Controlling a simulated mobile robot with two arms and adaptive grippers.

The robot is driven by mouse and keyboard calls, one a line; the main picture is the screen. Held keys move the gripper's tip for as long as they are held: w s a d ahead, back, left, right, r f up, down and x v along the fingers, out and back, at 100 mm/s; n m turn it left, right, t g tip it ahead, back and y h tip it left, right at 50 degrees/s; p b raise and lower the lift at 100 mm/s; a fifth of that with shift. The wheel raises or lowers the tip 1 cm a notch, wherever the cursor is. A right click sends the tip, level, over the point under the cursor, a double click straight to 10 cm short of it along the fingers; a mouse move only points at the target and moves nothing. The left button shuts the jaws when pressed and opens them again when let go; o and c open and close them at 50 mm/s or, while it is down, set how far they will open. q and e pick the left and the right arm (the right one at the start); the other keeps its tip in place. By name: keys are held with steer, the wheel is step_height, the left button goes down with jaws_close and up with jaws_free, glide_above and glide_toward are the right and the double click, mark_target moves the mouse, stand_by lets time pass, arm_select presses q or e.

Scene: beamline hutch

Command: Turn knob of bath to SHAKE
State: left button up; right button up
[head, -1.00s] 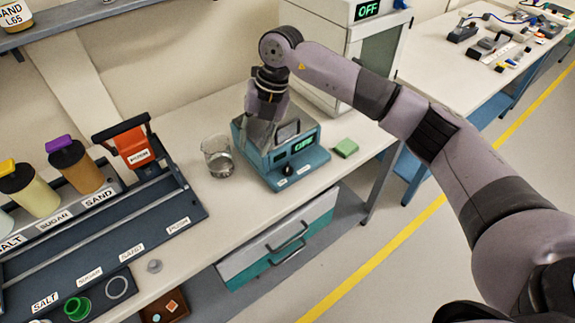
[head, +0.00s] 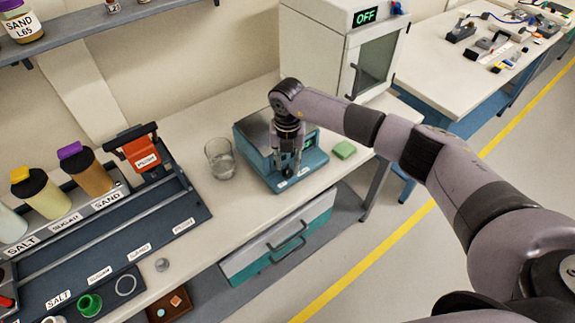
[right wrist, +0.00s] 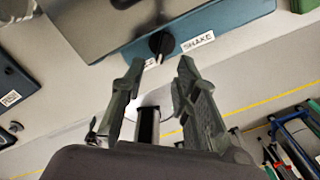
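The bath (head: 250,150) is a teal box with a grey top on the bench. Its display is mostly hidden behind my right arm in the head view. In the right wrist view its black knob (right wrist: 161,43) has a light pointer mark, beside a white SHAKE label (right wrist: 198,42); a second label (right wrist: 149,62) is partly hidden by a finger. My right gripper (head: 287,167) points down over the bath's front. Its two fingers (right wrist: 160,68) are apart and empty, just short of the knob, which lies between their lines. My left gripper is not in view.
A glass beaker (head: 220,160) stands left of the bath and a green block (head: 344,150) lies right of it. A white oven-like cabinet (head: 335,40) reading OFF stands behind. A dark labelled rack (head: 110,235) with bottles fills the left of the bench.

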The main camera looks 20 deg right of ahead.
mark_target(287, 173)
steer(key=shift+f, duration=1.85)
steer(key=shift+c, duration=0.5)
jaws_close()
